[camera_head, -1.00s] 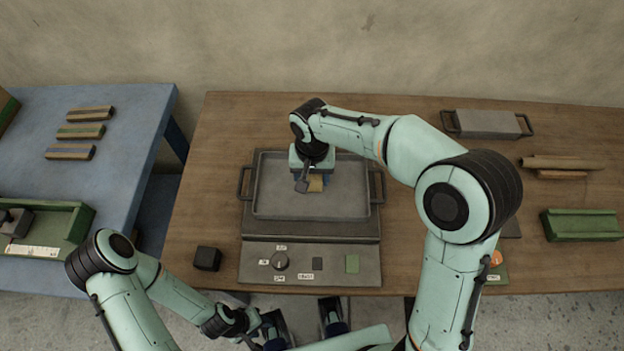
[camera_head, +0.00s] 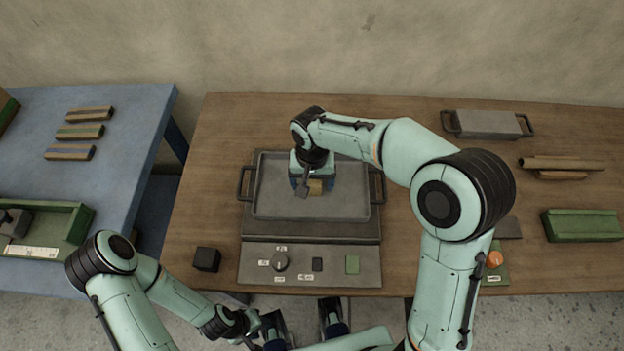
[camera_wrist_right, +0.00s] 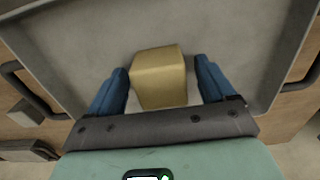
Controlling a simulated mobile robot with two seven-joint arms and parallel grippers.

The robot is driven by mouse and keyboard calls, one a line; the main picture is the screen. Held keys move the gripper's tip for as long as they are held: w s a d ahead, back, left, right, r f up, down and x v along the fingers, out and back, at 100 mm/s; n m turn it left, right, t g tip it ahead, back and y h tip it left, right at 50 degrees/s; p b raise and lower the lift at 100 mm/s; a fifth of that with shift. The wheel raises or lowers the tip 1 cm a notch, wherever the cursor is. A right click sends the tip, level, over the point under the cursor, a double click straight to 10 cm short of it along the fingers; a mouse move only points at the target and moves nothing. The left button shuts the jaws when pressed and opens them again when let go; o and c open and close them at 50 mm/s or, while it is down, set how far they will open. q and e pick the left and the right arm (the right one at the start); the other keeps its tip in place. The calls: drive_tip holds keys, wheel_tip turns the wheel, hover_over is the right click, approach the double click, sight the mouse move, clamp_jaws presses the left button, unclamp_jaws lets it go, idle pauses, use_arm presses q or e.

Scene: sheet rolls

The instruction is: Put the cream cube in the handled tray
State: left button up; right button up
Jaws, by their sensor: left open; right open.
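The cream cube (camera_wrist_right: 160,77) sits on the floor of the grey handled tray (camera_wrist_right: 230,30) in the right wrist view. In the head view the cube (camera_head: 315,187) shows partly behind my right gripper, inside the tray (camera_head: 340,207). My right gripper (camera_wrist_right: 164,85) is open, with one blue finger on each side of the cube and a gap on both sides. It also shows over the tray in the head view (camera_head: 311,186). My left gripper (camera_head: 302,310) is open and empty in front of the table's front edge.
The tray stands on a grey unit with a knob (camera_head: 280,262) and a green square (camera_head: 352,264). A black cube (camera_head: 207,259) is at left. A lidded grey tray (camera_head: 487,124), rolls (camera_head: 562,163) and a green block (camera_head: 580,225) are at right.

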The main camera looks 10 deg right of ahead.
wheel_tip(320, 180, up, 12)
drive_tip(key=p, duration=0.1)
idle(0.8)
